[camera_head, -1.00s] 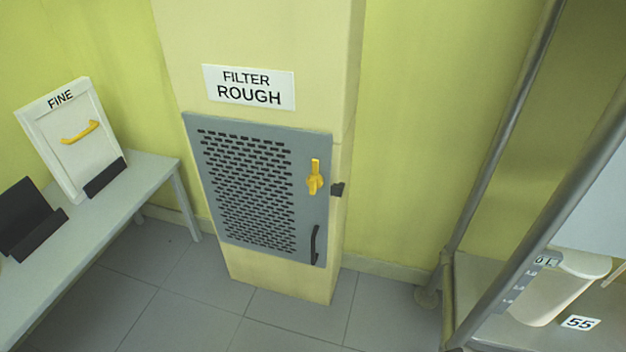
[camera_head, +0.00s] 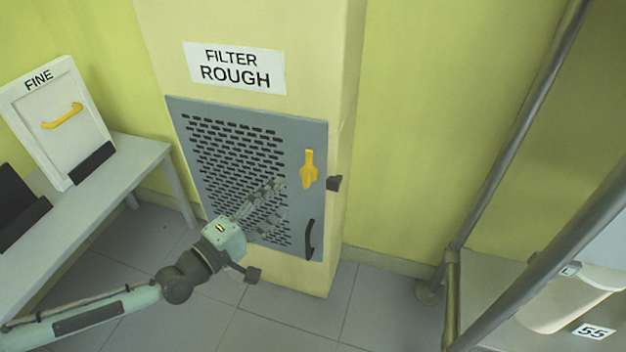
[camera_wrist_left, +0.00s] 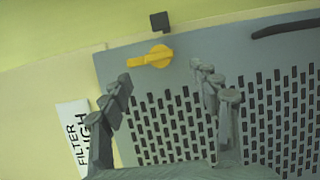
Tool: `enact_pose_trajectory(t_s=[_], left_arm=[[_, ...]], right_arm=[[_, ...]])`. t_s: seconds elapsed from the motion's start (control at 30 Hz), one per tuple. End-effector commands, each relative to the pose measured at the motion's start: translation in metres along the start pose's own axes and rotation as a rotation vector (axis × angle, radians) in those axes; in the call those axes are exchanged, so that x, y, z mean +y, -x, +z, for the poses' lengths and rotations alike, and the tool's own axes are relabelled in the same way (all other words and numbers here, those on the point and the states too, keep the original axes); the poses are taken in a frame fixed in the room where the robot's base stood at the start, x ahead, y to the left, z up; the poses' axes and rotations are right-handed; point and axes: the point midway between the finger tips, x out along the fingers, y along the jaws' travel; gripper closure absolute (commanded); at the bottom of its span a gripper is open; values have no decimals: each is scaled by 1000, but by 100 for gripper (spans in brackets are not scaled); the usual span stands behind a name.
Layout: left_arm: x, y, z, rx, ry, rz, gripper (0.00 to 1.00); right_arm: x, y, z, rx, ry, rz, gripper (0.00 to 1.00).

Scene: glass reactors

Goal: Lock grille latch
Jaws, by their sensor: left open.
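The grey grille door (camera_head: 262,115) is closed on the cream column under the "FILTER ROUGH" sign. Its yellow latch (camera_head: 309,169) sits near the door's right edge, with the handle pointing up. A small black catch (camera_head: 334,183) sticks out beside it on the column. My left gripper (camera_head: 276,192) is in front of the perforated part, left of and slightly below the latch, open and empty. In the left wrist view the yellow latch (camera_wrist_left: 151,57) shows beyond and between the open fingers (camera_wrist_left: 162,88), apart from them. My right gripper is not in view.
A black door handle (camera_head: 310,239) is below the latch. A grey bench (camera_head: 110,185) at left carries a white "FINE" filter panel (camera_head: 60,120). Metal frame posts (camera_head: 520,130) stand at right. The floor before the column is clear.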

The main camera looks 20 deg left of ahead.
Motion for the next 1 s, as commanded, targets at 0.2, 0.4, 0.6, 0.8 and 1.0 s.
enact_pose_trajectory(t_s=[0.2,0.4,0.6,0.8,1.0], left_arm=[[2,-37,0,0,-2,5,38],[1,-62,1,-1,-3,2,38],[0,-70,1,-2,-4,-1,38],[0,-70,1,-2,-5,-1,39],[0,-70,1,-2,-5,0,64]], right_arm=[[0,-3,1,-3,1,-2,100],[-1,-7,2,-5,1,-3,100],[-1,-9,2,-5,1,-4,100],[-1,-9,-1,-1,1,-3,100],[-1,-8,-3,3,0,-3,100]])
